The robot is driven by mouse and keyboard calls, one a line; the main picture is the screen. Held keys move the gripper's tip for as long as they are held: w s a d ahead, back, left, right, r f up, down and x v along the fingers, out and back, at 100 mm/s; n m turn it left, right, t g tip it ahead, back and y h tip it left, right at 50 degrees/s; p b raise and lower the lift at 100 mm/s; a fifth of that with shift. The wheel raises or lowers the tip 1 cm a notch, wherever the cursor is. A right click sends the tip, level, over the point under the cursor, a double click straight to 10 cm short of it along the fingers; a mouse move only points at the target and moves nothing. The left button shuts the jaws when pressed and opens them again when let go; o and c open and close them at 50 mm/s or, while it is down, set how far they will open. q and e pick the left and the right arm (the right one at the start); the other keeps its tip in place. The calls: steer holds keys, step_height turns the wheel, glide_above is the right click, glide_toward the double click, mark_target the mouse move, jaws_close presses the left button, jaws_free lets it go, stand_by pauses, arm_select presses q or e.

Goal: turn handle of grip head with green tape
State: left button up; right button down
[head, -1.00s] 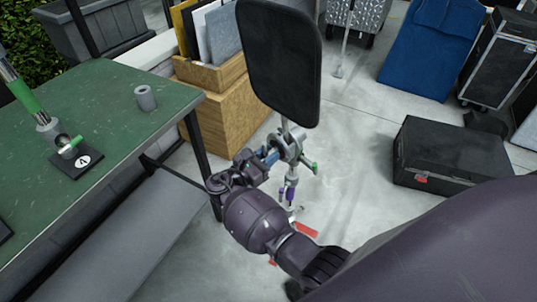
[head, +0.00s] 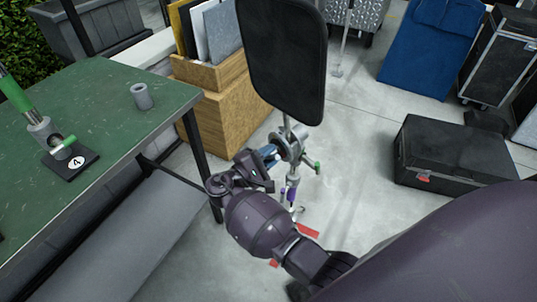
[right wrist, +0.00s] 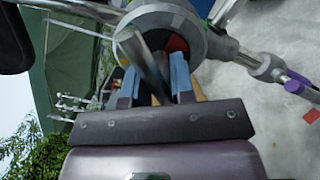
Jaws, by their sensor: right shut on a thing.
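The grip head (head: 290,148) is a grey metal clamp on a stand below a large black panel (head: 283,60). A handle with green tape (head: 317,167) sticks out on its right side in the head view. My right gripper (head: 268,152) is at the left side of the grip head. In the right wrist view the round grip head (right wrist: 180,22) is just ahead, and the blue fingers (right wrist: 160,85) are shut on a grey metal bar (right wrist: 154,68). I cannot tell whether this bar carries tape. My left gripper is not in view.
A green table (head: 95,120) stands at left with a grey cylinder (head: 143,95) and a green-taped pole on a base marked 4 (head: 77,162). A black case (head: 452,150) lies at right. A wooden box (head: 220,105) stands behind. Floor between is mostly clear.

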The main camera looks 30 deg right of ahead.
steer(key=m+b, duration=0.1)
steer(key=m, duration=0.2)
steer(key=shift+f+m, duration=0.15)
steer(key=shift+m, duration=0.15)
steer(key=shift+m+b, duration=0.35)
steer(key=shift+m, duration=1.15)
steer(key=c, duration=1)
jaws_free()
steer(key=shift+o, duration=0.2)
steer(key=shift+a, duration=0.1)
